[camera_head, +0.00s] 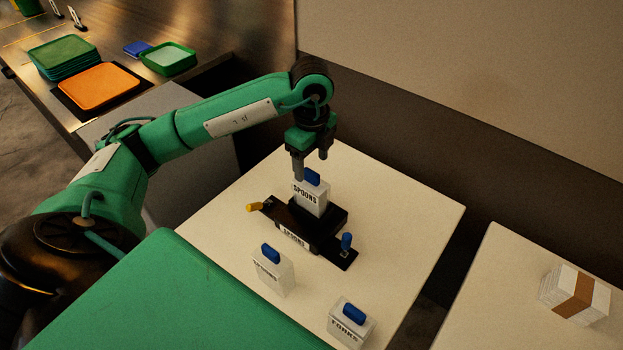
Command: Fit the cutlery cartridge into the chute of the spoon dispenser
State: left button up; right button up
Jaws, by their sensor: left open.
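A white cartridge labelled SPOONS (310,199) with a blue grip on top stands upright in the black spoon dispenser (333,221), whose front label also reads SPOONS. How deep it sits in the chute is hidden. My left gripper (311,174) is just above this cartridge, open, with its fingers around or beside the blue grip; I cannot tell whether they touch it. A second white SPOONS cartridge (273,274) and a white FORKS cartridge (349,327), both with blue grips, stand on the table in front. My right gripper is not in view.
The pale table (410,215) is clear to the right. Trays (98,86) lie on the steel counter.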

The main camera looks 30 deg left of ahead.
pick_arm(q)
notch_tip(320, 180, up, 4)
jog(key=shift+r, duration=0.6)
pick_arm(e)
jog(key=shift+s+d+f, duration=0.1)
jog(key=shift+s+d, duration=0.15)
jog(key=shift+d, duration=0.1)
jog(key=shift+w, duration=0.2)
